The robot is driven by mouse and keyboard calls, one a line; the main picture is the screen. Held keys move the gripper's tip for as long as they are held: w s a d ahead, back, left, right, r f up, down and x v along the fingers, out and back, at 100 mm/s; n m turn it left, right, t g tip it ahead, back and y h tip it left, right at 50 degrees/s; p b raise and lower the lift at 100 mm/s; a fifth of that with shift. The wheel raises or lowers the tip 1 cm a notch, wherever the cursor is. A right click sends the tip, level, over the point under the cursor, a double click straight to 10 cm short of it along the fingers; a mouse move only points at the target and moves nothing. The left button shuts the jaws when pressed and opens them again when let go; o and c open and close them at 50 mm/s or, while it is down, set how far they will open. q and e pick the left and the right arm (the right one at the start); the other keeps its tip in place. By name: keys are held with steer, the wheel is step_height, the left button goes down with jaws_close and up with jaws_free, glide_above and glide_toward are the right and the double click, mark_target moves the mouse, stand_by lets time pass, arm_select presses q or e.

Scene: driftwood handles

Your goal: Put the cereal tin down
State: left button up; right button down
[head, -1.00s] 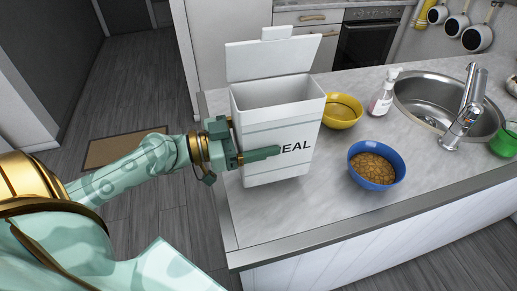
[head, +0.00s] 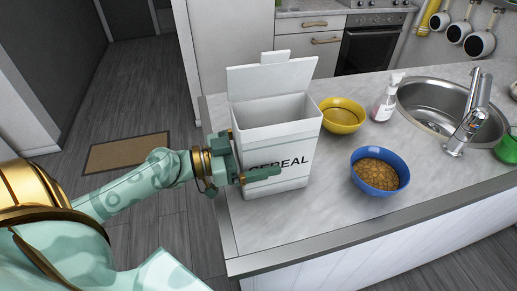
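The cereal tin (head: 291,155), a tall white box with dark "CEREAL" lettering and a raised flat lid, stands upright on the worktop near its left end. In the head view its top is open. My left gripper (head: 262,174) reaches in from the left, low on the tin. One green finger lies across the front face, just below the lettering; the other is hidden behind the tin. The fingers look spread around the tin, with the front finger slightly off its face. My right gripper is out of view.
A yellow bowl (head: 342,116) stands close behind and right of the tin. A blue bowl of cereal (head: 380,171) is to its right. A soap bottle (head: 387,98) and sink (head: 436,104) are farther right. The worktop's front edge (head: 330,240) is clear.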

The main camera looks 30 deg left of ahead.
arm_select(q)
steer(key=b+v, duration=0.1)
steer(key=v, duration=1.1)
steer(key=shift+r, duration=0.1)
stand_by(0.9)
